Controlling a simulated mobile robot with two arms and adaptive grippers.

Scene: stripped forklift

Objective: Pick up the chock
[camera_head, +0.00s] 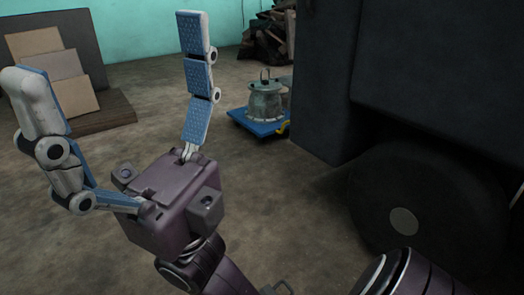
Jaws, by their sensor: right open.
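My right gripper (112,60) is large in the left half of the head view, its blue-padded fingers spread wide apart and pointing up. Nothing is between the fingers. I cannot make out a chock with certainty. A small grey loop-like part (276,288) shows at the bottom edge, below and right of the gripper's body. It is mostly cut off, so I cannot tell what it belongs to. My left gripper is not in view.
The dark forklift body (325,75) and its wheel (425,215) fill the right side. A metal pot (265,100) stands on a blue dolly (258,123) behind the gripper. Boards (75,97) lean at the left on a wooden pallet (108,112). Bare floor lies between.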

